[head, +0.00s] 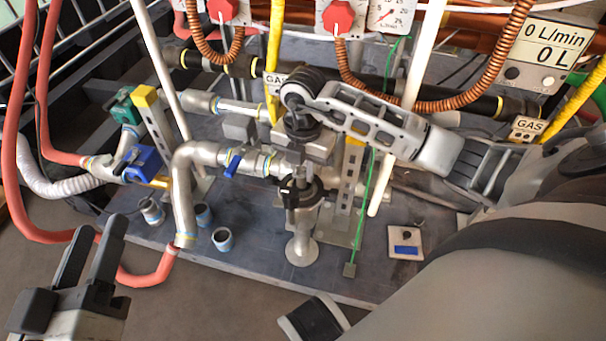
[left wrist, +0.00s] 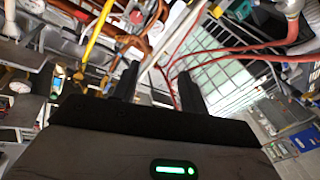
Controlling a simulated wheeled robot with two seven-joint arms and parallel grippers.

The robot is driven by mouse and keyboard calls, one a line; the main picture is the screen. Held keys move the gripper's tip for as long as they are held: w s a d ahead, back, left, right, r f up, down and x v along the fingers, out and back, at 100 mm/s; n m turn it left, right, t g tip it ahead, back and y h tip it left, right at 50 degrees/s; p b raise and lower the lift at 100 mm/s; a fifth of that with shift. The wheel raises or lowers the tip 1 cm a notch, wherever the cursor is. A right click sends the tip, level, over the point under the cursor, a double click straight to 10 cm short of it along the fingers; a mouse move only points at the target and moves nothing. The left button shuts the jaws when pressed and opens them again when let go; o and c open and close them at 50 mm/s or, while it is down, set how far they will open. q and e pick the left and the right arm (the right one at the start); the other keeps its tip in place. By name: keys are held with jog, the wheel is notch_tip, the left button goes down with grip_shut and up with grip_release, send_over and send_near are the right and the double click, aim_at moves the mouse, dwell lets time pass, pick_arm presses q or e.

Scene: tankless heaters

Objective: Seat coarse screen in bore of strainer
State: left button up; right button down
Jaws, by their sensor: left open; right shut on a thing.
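The strainer (head: 302,235) stands upright near the middle of the base plate in the head view, a grey metal body in the pipework. My right gripper (head: 293,187) points down directly over its top, with dark fingertips at the upper opening. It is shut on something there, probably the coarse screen. I cannot make out the screen or how deep it sits, because the fingers and strainer body hide it. My left gripper (head: 95,230) is open and empty at the lower left, well away from the strainer. Its two spread fingers also show in the left wrist view (left wrist: 160,82).
Several small blue-rimmed cups, one being this cup (head: 222,239), stand left of the strainer. A blue-handled pipe (head: 185,185) is close on the left. A green rod (head: 362,215) and white pole (head: 382,185) rise on the right. A white plate (head: 406,243) lies farther right.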

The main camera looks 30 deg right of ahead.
jog(key=shift+f, duration=0.75)
pick_arm(q)
jog(key=shift+w+a+r+m+t+h, duration=0.15)
jog(key=shift+w+r+m+t+h, duration=0.25)
jog(key=shift+r, duration=0.3)
pick_arm(e)
jog(key=shift+f, duration=0.2)
jog(key=c, duration=1.3)
grip_release()
pick_arm(q)
jog(key=shift+r, duration=0.1)
